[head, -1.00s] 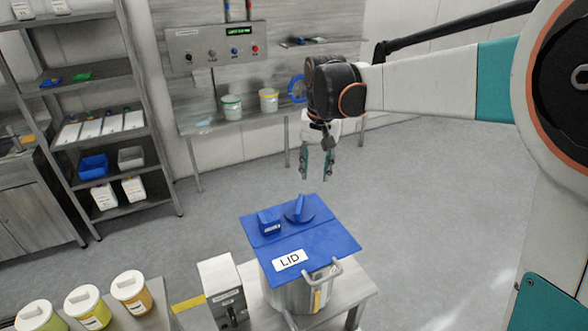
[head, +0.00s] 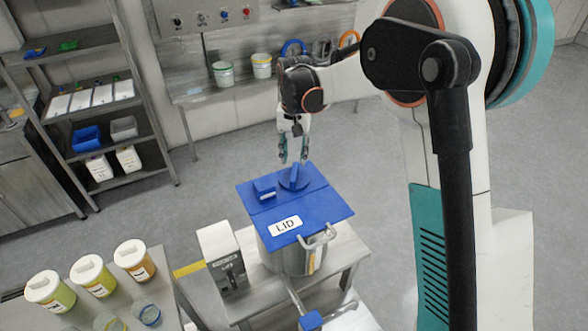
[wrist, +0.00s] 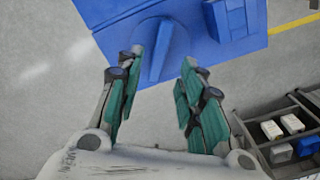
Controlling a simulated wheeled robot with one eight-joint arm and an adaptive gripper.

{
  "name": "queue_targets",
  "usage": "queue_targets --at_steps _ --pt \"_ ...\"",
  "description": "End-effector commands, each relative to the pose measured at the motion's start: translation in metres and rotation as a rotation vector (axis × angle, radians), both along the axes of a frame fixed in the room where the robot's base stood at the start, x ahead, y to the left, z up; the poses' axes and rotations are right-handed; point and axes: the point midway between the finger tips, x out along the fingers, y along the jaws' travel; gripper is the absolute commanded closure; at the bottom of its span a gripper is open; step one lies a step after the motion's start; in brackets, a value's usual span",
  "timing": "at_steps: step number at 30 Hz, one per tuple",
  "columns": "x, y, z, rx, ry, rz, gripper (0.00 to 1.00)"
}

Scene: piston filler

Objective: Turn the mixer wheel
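A blue lid (head: 315,208) marked LID covers a metal pot (head: 290,262) on a small table. A round blue knob with an upright fin (head: 294,178) sits on the lid near its back edge; it looks like the mixer wheel. The knob also shows in the wrist view (wrist: 160,50). My gripper (head: 293,160) is open, pointing down just above and behind the knob. In the wrist view my gripper's teal fingers (wrist: 158,82) are apart, with the fin lined up between them in the picture. I cannot tell whether a finger touches it. Nothing is held.
A blue block (head: 264,190) stands on the lid beside the knob. A grey control box (head: 222,258) is left of the pot. Yellow-labelled jars (head: 93,276) stand on the left table. A shelf (head: 80,110) and a back bench (head: 225,92) lie behind. The floor between is clear.

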Motion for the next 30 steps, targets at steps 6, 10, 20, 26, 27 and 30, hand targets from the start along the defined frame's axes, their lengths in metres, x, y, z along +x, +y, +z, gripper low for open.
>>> queue_targets --at_steps 6,10,20,26,27,30 --pt "0.000 0.000 -0.040 0.000 0.000 0.000 0.65" --pt "0.000 0.000 -0.054 0.000 0.000 0.000 0.65" --pt "0.000 0.000 -0.063 0.000 0.000 0.000 0.65" --pt "0.000 0.000 -0.062 0.000 0.000 0.000 0.85" --pt "0.000 0.000 -0.062 0.000 0.000 0.000 0.94" --pt "0.000 0.000 -0.062 0.000 0.000 0.000 1.00"
